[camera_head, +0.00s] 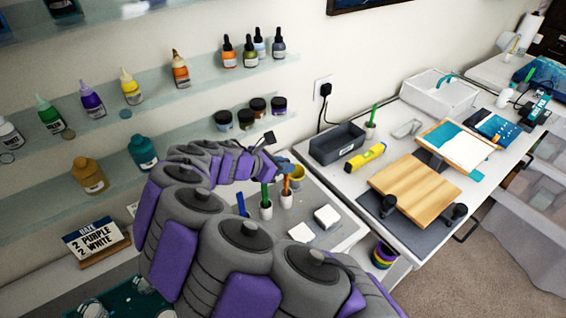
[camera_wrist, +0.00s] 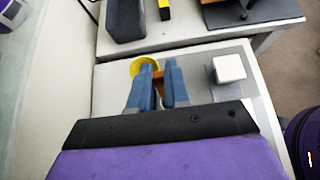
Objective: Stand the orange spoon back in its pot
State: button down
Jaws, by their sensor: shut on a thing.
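The orange spoon (camera_head: 287,186) is upright over a small white pot (camera_head: 286,201) on the pale table in the head view. Its lower end meets the pot's mouth, but I cannot tell how deep it sits. My gripper (camera_head: 284,166) is above the pot, partly hidden by my arm. In the wrist view the blue-grey fingers of my gripper (camera_wrist: 160,70) are closed around an orange piece (camera_wrist: 158,84), the spoon. The pot is hidden in the wrist view.
A second white pot (camera_head: 266,211) with a green handle stands just left. A yellow bowl (camera_head: 298,172) is behind; white blocks (camera_head: 327,216) lie to the right. A dark grey bin (camera_head: 337,143) stands on the farther table. Bottle shelves line the wall at left.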

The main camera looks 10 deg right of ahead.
jog(key=c, duration=1)
grip_release()
jog(key=p+v, duration=0.3)
jog(key=v, duration=1.4)
jog(key=shift+a+r+p, duration=0.2)
jog(key=shift+p, duration=0.2)
